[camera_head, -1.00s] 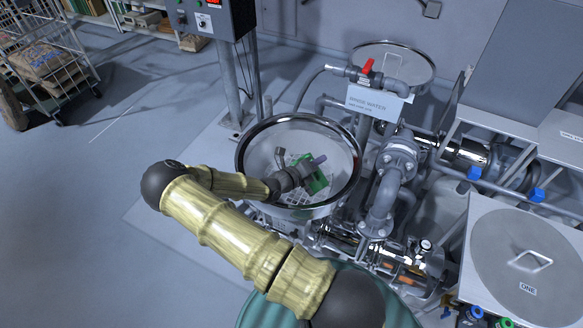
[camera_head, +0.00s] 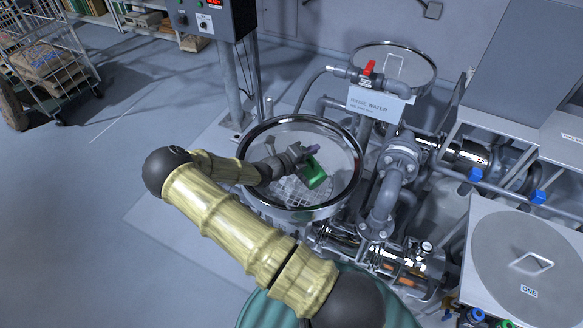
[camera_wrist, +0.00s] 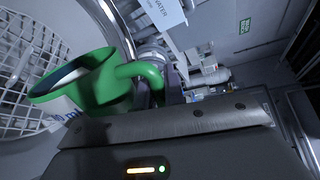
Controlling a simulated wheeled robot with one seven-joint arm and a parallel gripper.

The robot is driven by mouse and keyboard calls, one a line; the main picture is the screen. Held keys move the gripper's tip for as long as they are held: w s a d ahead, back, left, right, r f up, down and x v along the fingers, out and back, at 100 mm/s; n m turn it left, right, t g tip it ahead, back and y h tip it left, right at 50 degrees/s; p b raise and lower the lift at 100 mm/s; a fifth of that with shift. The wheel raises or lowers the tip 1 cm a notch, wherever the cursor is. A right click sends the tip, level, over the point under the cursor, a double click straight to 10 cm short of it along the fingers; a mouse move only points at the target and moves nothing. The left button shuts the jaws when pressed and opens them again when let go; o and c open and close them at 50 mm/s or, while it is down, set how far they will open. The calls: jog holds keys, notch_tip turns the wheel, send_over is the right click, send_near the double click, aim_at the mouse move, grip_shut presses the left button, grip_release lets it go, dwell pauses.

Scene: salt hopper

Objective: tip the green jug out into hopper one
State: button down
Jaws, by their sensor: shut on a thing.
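My gripper (camera_head: 302,154) is shut on the green jug (camera_head: 314,173) and holds it over the open round steel vessel (camera_head: 247,146), above its white grate. In the wrist view, the jug (camera_wrist: 98,88) is held by its handle (camera_wrist: 145,72) and leans over, its mouth towards the left. Something pale shows at the mouth; I cannot tell whether anything pours. A lid marked ONE (camera_head: 528,255) covers the square unit at the lower right. No hopper number is readable on the open vessel.
A second round lidded vessel (camera_head: 400,65) is further back. The floor at left is clear up to the wire cart (camera_head: 45,60).

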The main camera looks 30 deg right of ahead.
jog(key=shift+w+a+r, duration=0.1)
jog(key=shift+w+r, duration=0.15)
jog(key=shift+w, duration=0.2)
jog(key=shift+r+n+p, duration=0.15)
jog(key=shift+n+p, duration=0.25)
jog(key=shift+w+a+r+n, duration=0.1)
jog(key=shift+w+a+n, duration=0.2)
jog(key=shift+w+a, duration=0.15)
jog(key=shift+w, duration=0.15)
jog(key=shift+w+d+r+n+g+p, duration=0.15)
jog(key=shift+d+n+g+p, duration=0.15)
jog(key=shift+d+p, duration=0.2)
jog(key=shift+w+a+r, duration=0.1)
jog(key=shift+w+a, duration=0.25)
jog(key=shift+w+r+n+g, duration=0.1)
jog(key=shift+w+n+g, duration=0.25)
jog(key=shift+n, duration=0.15)
jog(key=shift+w+a, duration=0.15)
jog(key=shift+w, duration=0.25)
jog(key=shift+w+r+n, duration=0.1)
jog(key=shift+w+n, duration=0.5)
jog(key=shift+n, duration=0.1)
jog(key=shift+s+a, duration=0.1)
jog(key=shift+s, duration=0.4)
jog(key=shift+m, duration=0.3)
